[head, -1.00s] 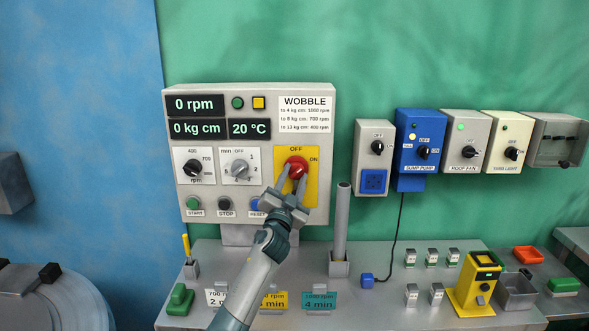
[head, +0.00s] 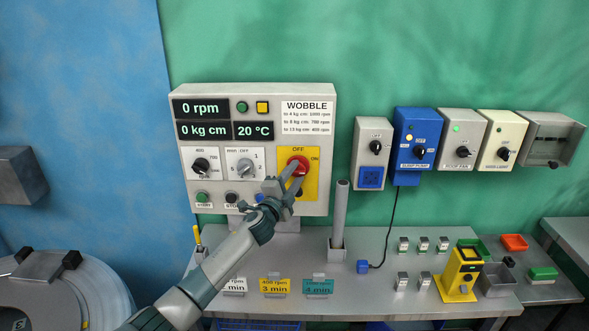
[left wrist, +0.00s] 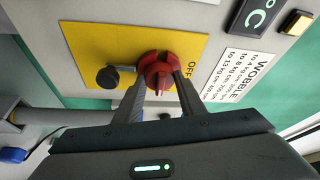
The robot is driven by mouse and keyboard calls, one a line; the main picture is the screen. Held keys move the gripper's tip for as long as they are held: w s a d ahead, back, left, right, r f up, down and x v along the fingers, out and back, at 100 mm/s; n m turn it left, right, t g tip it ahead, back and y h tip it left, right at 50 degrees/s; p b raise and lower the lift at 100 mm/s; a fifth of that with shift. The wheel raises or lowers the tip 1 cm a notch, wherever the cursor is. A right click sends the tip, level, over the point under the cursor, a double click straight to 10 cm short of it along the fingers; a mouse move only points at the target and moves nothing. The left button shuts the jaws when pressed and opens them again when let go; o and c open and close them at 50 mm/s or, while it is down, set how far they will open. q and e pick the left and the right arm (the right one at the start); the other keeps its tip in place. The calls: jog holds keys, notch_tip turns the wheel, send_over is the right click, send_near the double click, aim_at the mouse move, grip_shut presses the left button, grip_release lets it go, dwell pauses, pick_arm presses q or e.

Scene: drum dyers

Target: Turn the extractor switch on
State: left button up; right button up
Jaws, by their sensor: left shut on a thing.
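The extractor switch, a red knob (head: 297,165) on a yellow plate (head: 311,180), is on the right of the grey control panel. OFF is printed above the knob and ON at its right. My left gripper (head: 293,181) reaches up from the lower left, its fingers on either side of the knob and shut on it. In the left wrist view the red knob (left wrist: 157,72) sits between the fingertips, with a grey rod and black ball (left wrist: 108,77) beside it on the yellow plate. The fingers hide part of the knob, and its exact angle is hard to tell. My right gripper is not in view.
The grey panel (head: 220,183) carries displays, two more black and grey dials and buttons close to my arm. A grey upright tube (head: 340,215) stands right of it. Several switch boxes, including the blue sump pump (head: 415,150), hang farther right. Cards stand on the bench below.

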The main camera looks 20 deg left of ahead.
pick_arm(q)
jog(key=shift+r, duration=0.1)
dwell(0.3)
jog(key=o, duration=1)
jog(key=shift+o, duration=0.2)
jog(key=s+a+f+b, duration=0.1)
jog(key=s+b, duration=0.4)
jog(key=s, duration=1.2)
jog(key=shift+a+f+b, duration=0.3)
jog(key=shift+a+f, duration=0.05)
jog(key=shift+f, duration=0.05)
